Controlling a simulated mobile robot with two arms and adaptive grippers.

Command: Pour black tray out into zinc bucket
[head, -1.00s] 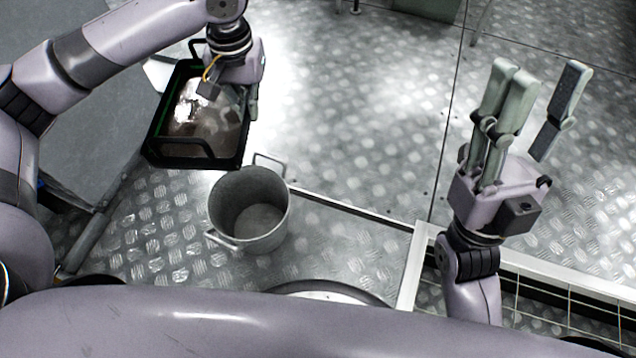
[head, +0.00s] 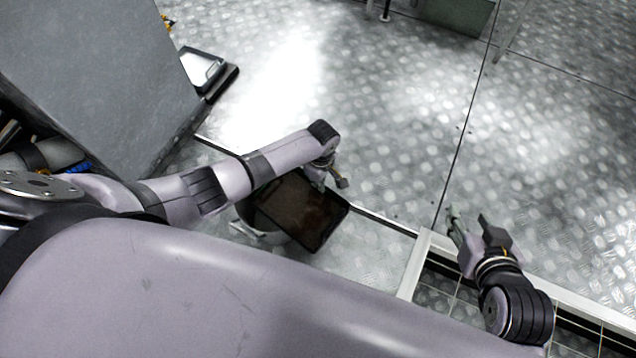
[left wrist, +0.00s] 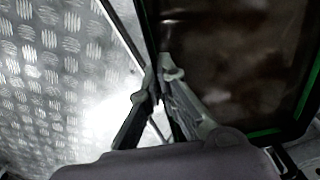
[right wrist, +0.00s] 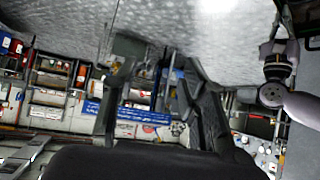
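The black tray (head: 303,211) is in the middle of the head view, above the zinc bucket (head: 268,236), and covers most of it. Only part of the bucket's side and a handle show at the tray's lower left. The tray looks tilted; its inside is dark brown and I cannot tell how much lies in it. My left gripper (head: 330,183) holds the tray at its far right edge. In the left wrist view, its fingers (left wrist: 160,92) close on the wall of the tray (left wrist: 235,60), which has a green inner edge. My right gripper (head: 466,226) is open and empty, away to the right.
A grey cabinet-like block (head: 95,75) stands at the upper left, with a dark flat case (head: 208,72) beside it. A pale raised floor frame (head: 415,262) runs at the lower right. The patterned metal floor beyond the bucket is clear.

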